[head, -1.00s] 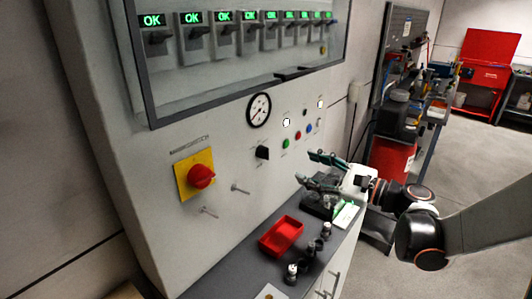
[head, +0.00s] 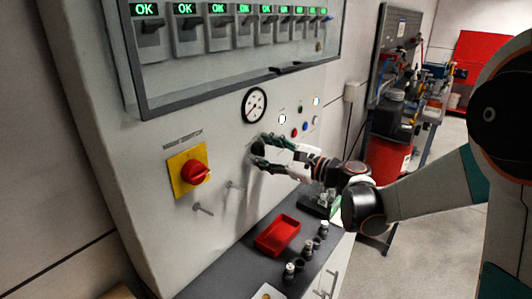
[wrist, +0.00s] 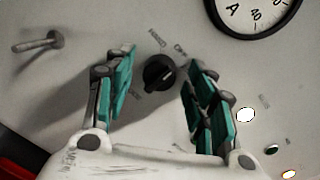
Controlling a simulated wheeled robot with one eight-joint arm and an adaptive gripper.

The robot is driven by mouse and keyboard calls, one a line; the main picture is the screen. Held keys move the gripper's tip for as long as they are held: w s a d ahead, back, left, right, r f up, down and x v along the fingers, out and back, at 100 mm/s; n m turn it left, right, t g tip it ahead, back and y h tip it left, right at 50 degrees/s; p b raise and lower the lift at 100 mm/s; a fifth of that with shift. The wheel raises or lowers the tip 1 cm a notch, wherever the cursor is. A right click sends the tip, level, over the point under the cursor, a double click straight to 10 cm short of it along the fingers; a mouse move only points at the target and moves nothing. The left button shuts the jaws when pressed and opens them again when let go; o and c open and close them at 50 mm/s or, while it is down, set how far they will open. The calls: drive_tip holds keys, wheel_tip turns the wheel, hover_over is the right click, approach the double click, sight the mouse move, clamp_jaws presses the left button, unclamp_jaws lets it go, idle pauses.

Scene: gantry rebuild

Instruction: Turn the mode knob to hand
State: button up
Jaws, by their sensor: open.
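The black mode knob (wrist: 159,73) is on the panel face, in the wrist view between and just beyond my open fingers. Small labels surround it; one above it seems to read HAND, though the print is blurred. My gripper (wrist: 160,90) is open, with a teal-padded finger on either side of the knob and visible gaps.
A round gauge (head: 254,105) is above the knob. Buttons and lamps (head: 294,131) are right. A red tray (head: 278,235) sits on the ledge below.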

drive_tip(key=c, duration=1.1)
drive_tip(key=shift+o, duration=0.2)
drive_tip(key=n, duration=0.4)
drive_tip(key=shift+s+n+h, duration=0.1)
drive_tip(key=shift+n+h, duration=0.3)
drive_tip(key=shift+n, duration=1.9)
drive_tip(key=o, duration=1.1)
drive_tip(key=shift+c, duration=0.2)
